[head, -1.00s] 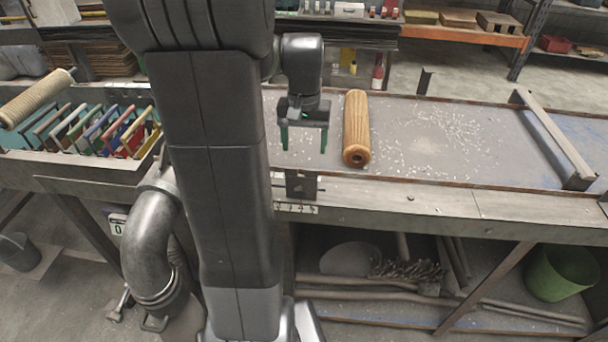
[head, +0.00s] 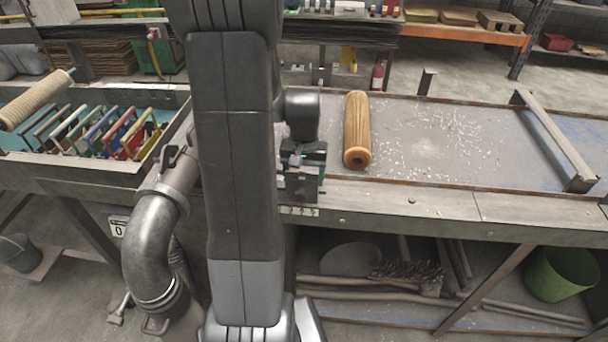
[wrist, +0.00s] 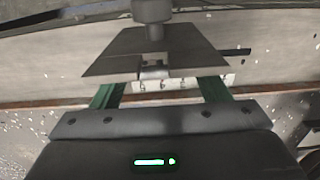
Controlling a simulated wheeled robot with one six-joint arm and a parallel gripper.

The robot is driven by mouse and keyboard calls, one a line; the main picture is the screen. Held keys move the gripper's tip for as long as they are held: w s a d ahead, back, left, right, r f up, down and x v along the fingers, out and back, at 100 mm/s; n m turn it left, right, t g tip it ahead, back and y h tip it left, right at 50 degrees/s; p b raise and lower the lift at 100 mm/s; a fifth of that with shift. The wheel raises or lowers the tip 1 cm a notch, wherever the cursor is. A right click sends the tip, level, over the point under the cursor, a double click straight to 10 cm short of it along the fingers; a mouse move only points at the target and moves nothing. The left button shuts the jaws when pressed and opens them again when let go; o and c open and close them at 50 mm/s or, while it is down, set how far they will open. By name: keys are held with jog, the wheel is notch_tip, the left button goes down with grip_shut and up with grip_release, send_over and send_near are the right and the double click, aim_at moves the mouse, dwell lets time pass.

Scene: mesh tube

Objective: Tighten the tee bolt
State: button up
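In the head view the block (head: 303,186) stands at the bench's front edge. My gripper (head: 303,160) is right over it, pointing down.
A wooden roller (head: 357,130) lies just right of my gripper on the bench (head: 450,150). A number plate (wrist: 165,83) is on the bench edge. A tray of coloured frames (head: 30,160) and a metal pipe (head: 150,240) are left. Bench space right of the roller is mostly clear.

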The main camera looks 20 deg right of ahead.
jog(key=c, duration=1)
jog(key=shift+o, duration=0.2)
jog(key=shift+m, duration=0.3)
jog(key=shift+m+b, duration=0.75)
jog(key=shift+m, duration=1.85)
jog(key=o, duration=1)
